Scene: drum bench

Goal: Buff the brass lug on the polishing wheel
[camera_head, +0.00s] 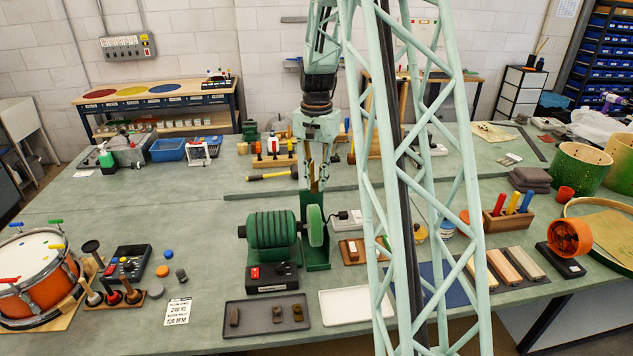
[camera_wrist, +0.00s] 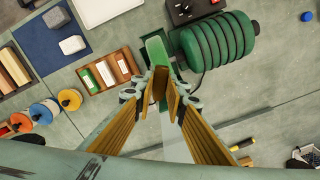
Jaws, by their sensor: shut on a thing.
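The polishing machine has a ribbed green drum (camera_head: 270,229) and a pale green wheel (camera_head: 315,226) on its right side; both also show in the wrist view, the drum (camera_wrist: 217,40) beside the wheel (camera_wrist: 156,50). My gripper (camera_head: 317,187) points down just above the wheel. In the wrist view my gripper (camera_wrist: 167,88) is shut on a small brass-coloured piece (camera_wrist: 160,82), which looks like the brass lug, mostly hidden by the fingers. Whether it touches the wheel I cannot tell. A dark tray (camera_head: 253,321) in front holds several small brown and grey pieces.
A white tray (camera_head: 342,317) lies empty right of the dark tray. A control box (camera_head: 272,277) stands before the drum. A wooden block holder (camera_head: 351,249) is right of the wheel. A drum (camera_head: 35,290) and mallets stand left. The bench behind the drum is fairly clear.

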